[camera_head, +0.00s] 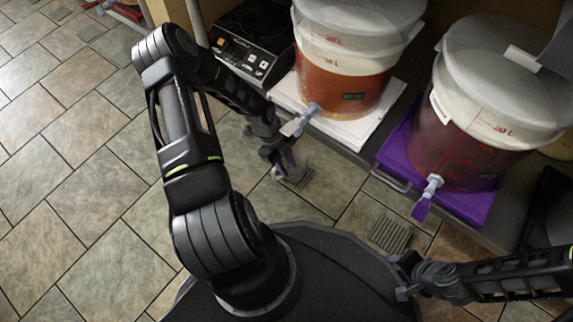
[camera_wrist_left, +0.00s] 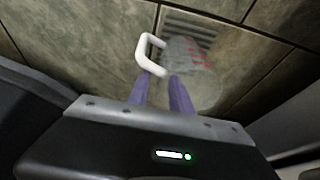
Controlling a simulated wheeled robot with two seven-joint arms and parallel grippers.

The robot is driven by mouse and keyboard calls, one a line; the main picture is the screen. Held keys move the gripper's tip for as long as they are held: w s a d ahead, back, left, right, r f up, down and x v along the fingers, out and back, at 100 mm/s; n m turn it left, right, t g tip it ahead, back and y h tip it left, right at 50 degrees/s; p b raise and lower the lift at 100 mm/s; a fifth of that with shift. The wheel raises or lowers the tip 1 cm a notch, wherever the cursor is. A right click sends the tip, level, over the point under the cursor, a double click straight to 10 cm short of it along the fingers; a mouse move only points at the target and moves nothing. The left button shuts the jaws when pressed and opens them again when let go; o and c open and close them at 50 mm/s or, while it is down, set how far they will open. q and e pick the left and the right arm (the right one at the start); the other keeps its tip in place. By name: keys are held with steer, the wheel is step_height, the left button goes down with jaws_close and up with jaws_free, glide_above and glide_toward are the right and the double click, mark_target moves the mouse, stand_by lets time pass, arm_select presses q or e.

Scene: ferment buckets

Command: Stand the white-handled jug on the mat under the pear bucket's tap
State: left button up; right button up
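My left gripper (camera_head: 280,168) is in front of the counter edge, over the tiled floor. In the left wrist view its two purple fingers (camera_wrist_left: 162,88) close at the white handle (camera_wrist_left: 146,54) of a see-through jug (camera_wrist_left: 190,65) with red marks. The jug hangs over the floor; in the head view it is hard to make out. An orange-filled bucket (camera_head: 335,82) stands on a white mat (camera_head: 345,130), its tap (camera_head: 299,122) facing front. A dark red bucket (camera_head: 455,150) stands on a purple mat (camera_head: 465,208), with its tap (camera_head: 427,197). I cannot read which is pear.
A black hob (camera_head: 250,45) sits left of the orange-filled bucket. The counter edge (camera_head: 345,152) with a metal handle (camera_head: 388,180) runs in front of the buckets. My right gripper (camera_head: 405,276) is low at the right, near my base. The floor at left is clear.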

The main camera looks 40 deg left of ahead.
arm_select(q)
steer(key=shift+r, duration=0.15)
steer(key=shift+r, duration=0.25)
steer(key=s+a+r+p, duration=0.1)
steer(key=a+r+p, duration=0.1)
steer(key=a, duration=0.4)
steer(key=s+a+r+p, duration=0.1)
steer(key=a+r+p, duration=0.1)
steer(key=a+p, duration=0.2)
steer(key=a, duration=0.3)
steer(key=shift+s+a, duration=0.15)
steer(key=shift+s, duration=0.2)
